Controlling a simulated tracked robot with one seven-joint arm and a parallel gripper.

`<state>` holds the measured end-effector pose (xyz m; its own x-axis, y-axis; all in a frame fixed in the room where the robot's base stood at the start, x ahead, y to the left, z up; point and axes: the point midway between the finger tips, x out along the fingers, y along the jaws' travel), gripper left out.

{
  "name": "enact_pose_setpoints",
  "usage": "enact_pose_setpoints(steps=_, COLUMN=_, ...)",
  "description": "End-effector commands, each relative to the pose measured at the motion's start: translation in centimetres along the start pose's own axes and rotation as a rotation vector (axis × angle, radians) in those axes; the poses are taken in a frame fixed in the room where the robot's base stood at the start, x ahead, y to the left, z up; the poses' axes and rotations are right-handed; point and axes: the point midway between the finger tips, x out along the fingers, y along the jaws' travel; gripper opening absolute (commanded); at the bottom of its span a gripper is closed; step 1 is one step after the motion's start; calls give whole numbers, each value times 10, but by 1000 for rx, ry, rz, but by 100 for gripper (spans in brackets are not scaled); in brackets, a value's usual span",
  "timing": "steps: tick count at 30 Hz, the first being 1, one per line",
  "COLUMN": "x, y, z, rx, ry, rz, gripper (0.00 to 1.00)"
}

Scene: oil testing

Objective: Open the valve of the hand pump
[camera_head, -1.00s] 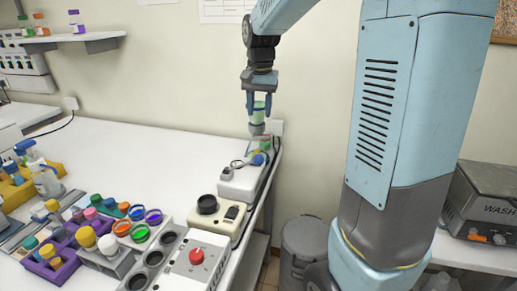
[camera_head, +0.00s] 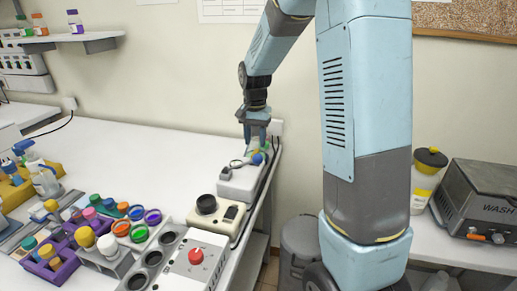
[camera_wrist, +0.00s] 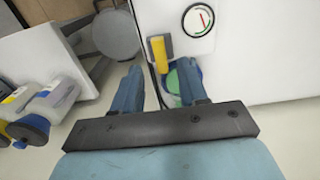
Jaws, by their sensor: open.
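The hand pump (camera_head: 238,187), a white box with a dark ring-shaped part and a blue part on top, stands at the right edge of the white bench. Which part is the valve is not certain. My gripper (camera_head: 256,140) is open, pointing down over the pump's far end. In the wrist view a green and blue round part (camera_wrist: 183,78) lies between the fingers (camera_wrist: 160,82), partly hidden; contact cannot be told.
A cream box with a black knob (camera_head: 207,204) and a white box with a red knob (camera_head: 196,256) stand nearer on the bench. Purple racks (camera_head: 68,262) with colored caps are at left. The wall is close behind; the bench's middle is clear.

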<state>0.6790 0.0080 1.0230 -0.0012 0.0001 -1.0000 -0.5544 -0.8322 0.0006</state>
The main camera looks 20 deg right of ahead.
Motion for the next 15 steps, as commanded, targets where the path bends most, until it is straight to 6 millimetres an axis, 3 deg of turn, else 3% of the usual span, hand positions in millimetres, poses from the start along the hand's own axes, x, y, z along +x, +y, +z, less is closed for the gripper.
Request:
enact_pose_setpoints(steps=6, x=30, y=0, z=0, rx=0, ry=-2, rz=1, gripper=43)
enact_pose_setpoints(steps=15, x=41, y=0, z=0, rx=1, ry=1, rz=-1, gripper=43)
